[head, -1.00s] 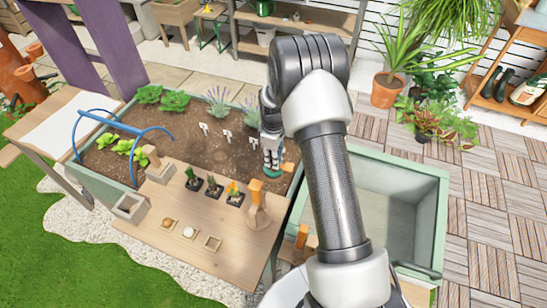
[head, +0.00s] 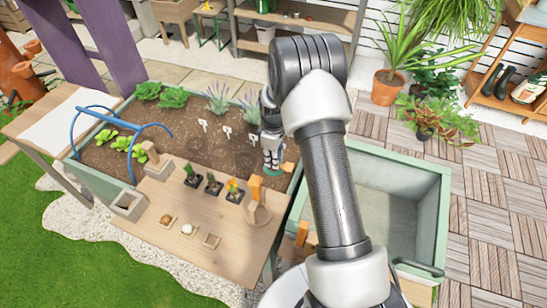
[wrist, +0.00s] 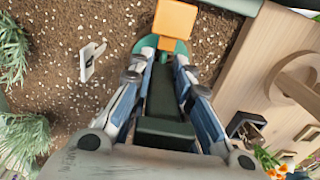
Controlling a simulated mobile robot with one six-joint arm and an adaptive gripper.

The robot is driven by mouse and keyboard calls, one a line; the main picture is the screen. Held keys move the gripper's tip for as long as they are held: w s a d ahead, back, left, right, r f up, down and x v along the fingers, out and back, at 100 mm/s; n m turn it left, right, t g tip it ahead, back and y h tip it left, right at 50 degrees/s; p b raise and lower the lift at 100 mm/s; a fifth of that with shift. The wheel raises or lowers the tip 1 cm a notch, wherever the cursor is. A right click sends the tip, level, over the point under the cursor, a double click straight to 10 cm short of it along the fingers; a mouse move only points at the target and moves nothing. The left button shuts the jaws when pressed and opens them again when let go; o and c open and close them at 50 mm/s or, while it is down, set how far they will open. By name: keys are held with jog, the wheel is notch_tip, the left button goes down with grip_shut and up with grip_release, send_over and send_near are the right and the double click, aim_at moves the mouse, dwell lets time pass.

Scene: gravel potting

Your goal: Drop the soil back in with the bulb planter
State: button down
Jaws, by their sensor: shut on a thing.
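My gripper (head: 272,150) is over the right end of the planter bed's soil (head: 215,155), close to the bed's right wall. Faint round marks show in the soil left of the gripper.
White plant labels (head: 215,128) and lavender (head: 217,97) stand close on the left. A wooden table (head: 200,240) in front holds small potted plants (head: 213,185) and a wooden stand (head: 257,212). An open green-walled box (head: 395,190) stands to the right, behind my arm.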

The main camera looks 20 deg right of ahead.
jog(key=shift+f, duration=0.2)
jog(key=c, duration=1.4)
grip_release()
notch_tip(320, 180, up, 12)
jog(key=shift+r, duration=0.1)
